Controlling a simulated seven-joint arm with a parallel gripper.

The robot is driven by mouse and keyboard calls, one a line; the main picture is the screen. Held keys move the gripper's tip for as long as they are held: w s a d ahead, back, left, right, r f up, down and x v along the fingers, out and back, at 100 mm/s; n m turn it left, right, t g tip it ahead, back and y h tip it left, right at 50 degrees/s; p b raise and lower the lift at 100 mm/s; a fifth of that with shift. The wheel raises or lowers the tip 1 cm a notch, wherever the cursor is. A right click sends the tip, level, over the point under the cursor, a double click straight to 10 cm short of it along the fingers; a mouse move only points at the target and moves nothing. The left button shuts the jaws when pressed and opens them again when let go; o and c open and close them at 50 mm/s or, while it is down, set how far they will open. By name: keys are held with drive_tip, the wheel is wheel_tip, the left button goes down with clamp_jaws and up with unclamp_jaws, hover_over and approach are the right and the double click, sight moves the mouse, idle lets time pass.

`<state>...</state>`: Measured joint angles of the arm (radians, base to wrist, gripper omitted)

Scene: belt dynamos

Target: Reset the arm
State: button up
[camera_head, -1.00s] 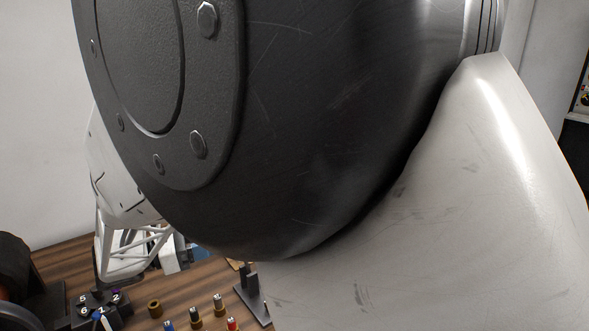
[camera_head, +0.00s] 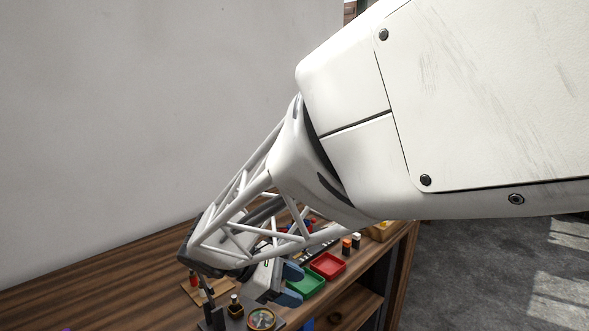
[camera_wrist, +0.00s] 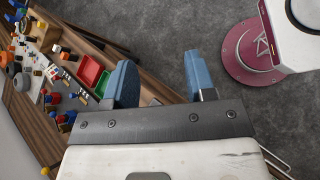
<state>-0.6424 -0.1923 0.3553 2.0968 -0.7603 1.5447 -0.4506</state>
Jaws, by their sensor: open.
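My gripper (camera_head: 291,284) hangs low at the bench's edge in the head view, below my white lattice wrist. Its two blue fingers stand well apart in the wrist view (camera_wrist: 163,80), with nothing between them. Only grey floor and a strip of the bench edge show behind the gap. My white arm comes in from the right and hides part of the bench in the head view.
The wooden bench (camera_head: 110,285) carries a green tray (camera_head: 311,280), a red tray (camera_head: 327,265) and several small parts. In the wrist view the red tray (camera_wrist: 91,70) lies left of the fingers. Grey floor (camera_head: 480,265) lies open to the right.

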drive_tip(key=s+d+r+m+t+y, duration=0.1)
drive_tip(key=s+d+r+m+y, duration=0.1)
drive_tip(key=s+d+m+y, duration=0.9)
drive_tip(key=s+d+m, duration=0.4)
drive_tip(key=d+m, duration=0.1)
drive_tip(key=d, duration=0.3)
drive_tip(key=shift+s+t, duration=0.35)
drive_tip(key=shift+t, duration=0.05)
